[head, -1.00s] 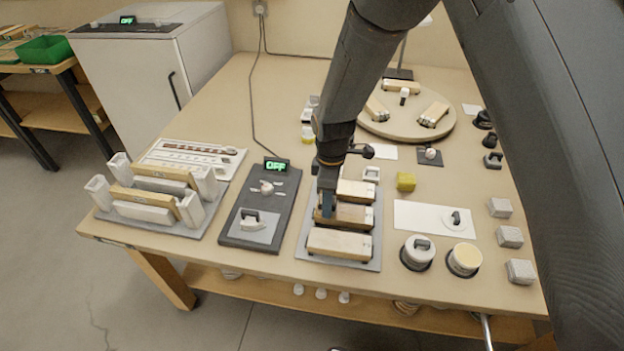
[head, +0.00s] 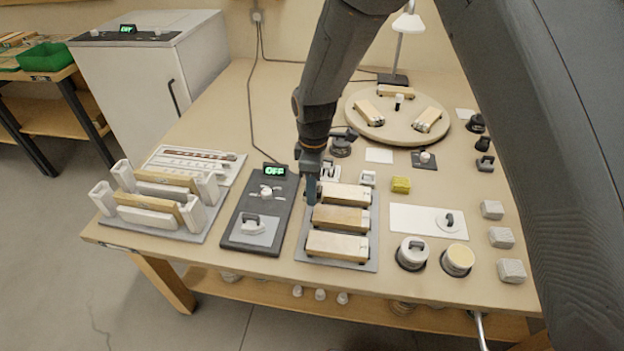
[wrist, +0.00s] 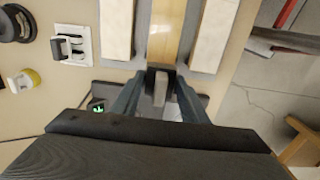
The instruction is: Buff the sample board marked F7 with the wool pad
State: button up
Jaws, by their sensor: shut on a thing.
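My gripper (head: 312,192) is at the left end of a grey tray (head: 303,255), which holds three long blocks. The middle block (head: 340,217) is tan; the rear block (head: 345,194) and front block (head: 337,245) are paler. In the wrist view my gripper (wrist: 159,97) is shut on a small grey piece (wrist: 160,88), like a handle. What is under it is hidden, so I cannot tell whether it belongs to the wool pad. No F7 mark is readable. A rack (head: 205,232) at the left holds several upright boards (head: 148,217).
A dark panel (head: 236,215) with a green OFF display (head: 275,171) lies left of the tray. Right are a white sheet (head: 408,218), two round pieces (head: 412,252) (head: 457,260), a yellow block (head: 401,185) and grey blocks (head: 501,237). A turntable (head: 375,130) stands behind.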

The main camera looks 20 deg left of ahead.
jog(key=shift+r+p, duration=0.4)
jog(key=shift+r, duration=0.6)
